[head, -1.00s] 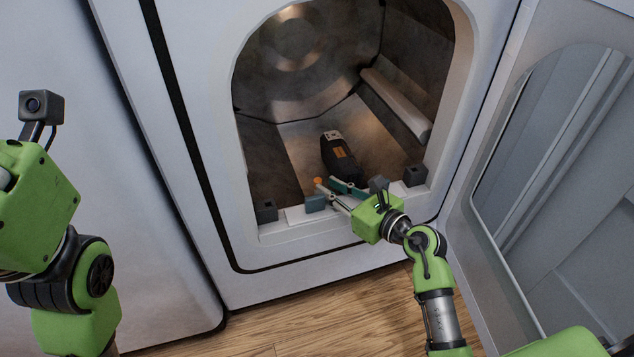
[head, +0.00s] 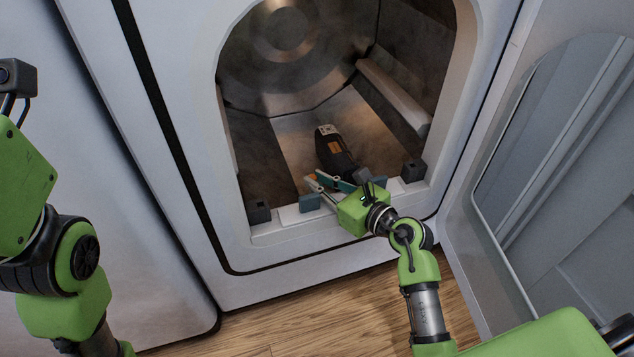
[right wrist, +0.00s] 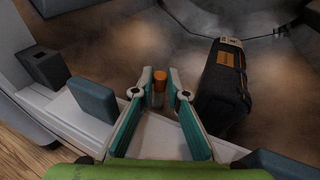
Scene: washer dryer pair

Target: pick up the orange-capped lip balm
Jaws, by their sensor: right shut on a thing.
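The lip balm (right wrist: 159,90) is a small pale tube with an orange cap, upright in the right wrist view. Its orange cap (head: 311,177) shows just inside the machine's opening in the head view. My right gripper (right wrist: 160,78) has its two fingertips on either side of the tube, closed on it; in the head view the gripper (head: 318,180) reaches in over the front sill. Whether the tube touches the drum floor is unclear. My left arm is at the left edge of the head view, its gripper out of frame.
A black item with an orange label (head: 336,150) lies inside, right of the lip balm. A teal block (head: 310,202) and dark blocks (head: 259,212) (head: 414,171) sit along the sill. The open door (head: 560,190) stands at right.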

